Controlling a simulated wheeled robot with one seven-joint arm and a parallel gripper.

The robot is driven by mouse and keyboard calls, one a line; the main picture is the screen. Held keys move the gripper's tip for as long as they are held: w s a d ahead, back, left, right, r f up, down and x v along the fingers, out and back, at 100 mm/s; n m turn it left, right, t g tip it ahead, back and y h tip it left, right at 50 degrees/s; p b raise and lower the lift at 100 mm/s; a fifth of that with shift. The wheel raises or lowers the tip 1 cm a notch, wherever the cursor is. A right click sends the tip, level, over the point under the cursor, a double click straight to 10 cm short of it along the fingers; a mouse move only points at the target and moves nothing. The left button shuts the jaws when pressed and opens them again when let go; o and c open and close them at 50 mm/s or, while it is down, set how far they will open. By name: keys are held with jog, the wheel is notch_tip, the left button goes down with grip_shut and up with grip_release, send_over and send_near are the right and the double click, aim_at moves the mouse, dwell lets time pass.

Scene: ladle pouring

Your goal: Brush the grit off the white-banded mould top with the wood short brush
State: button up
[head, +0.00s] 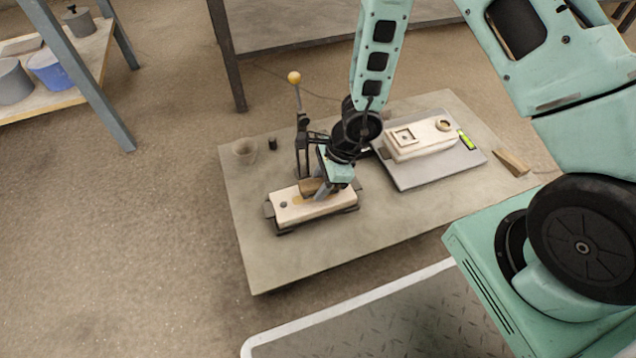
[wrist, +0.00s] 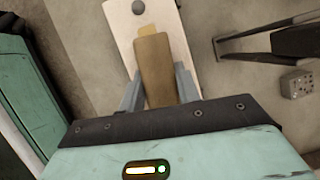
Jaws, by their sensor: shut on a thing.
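My gripper (head: 318,192) is shut on a wooden brush (head: 311,186) and holds it over a long pale block (head: 290,212). In the wrist view the brown brush (wrist: 153,70) sits between the two grey fingers (wrist: 158,90), with the pale block (wrist: 122,18) beneath it. A yellowish patch (wrist: 146,30) shows at the brush's far end; I cannot tell bristles from grit. A dark round knob (head: 284,204) is on the block's left end. I cannot make out a white band, or whether the brush touches the surface.
A second pale mould part (head: 422,139) with a square recess and a round hole lies on a grey board (head: 405,180), beside a green level (head: 466,139). A dark stand with a yellow ball (head: 294,77) rises behind my gripper. The table's front is clear.

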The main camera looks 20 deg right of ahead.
jog(key=shift+d+f, duration=0.2)
jog(key=shift+d, duration=1.7)
jog(key=shift+c, duration=0.6)
jog(key=shift+s+b, duration=0.4)
jog(key=shift+b, duration=0.3)
jog(key=shift+a+r, duration=0.1)
jog(key=shift+a, duration=0.15)
jog(key=shift+a+r+b, duration=0.2)
jog(key=shift+a+b, duration=0.4)
jog(key=shift+a, duration=1.25)
jog(key=shift+r+p, duration=2.2)
jog(key=shift+r, duration=0.8)
jog(key=shift+r+p, duration=1.2)
jog(key=shift+r, duration=0.3)
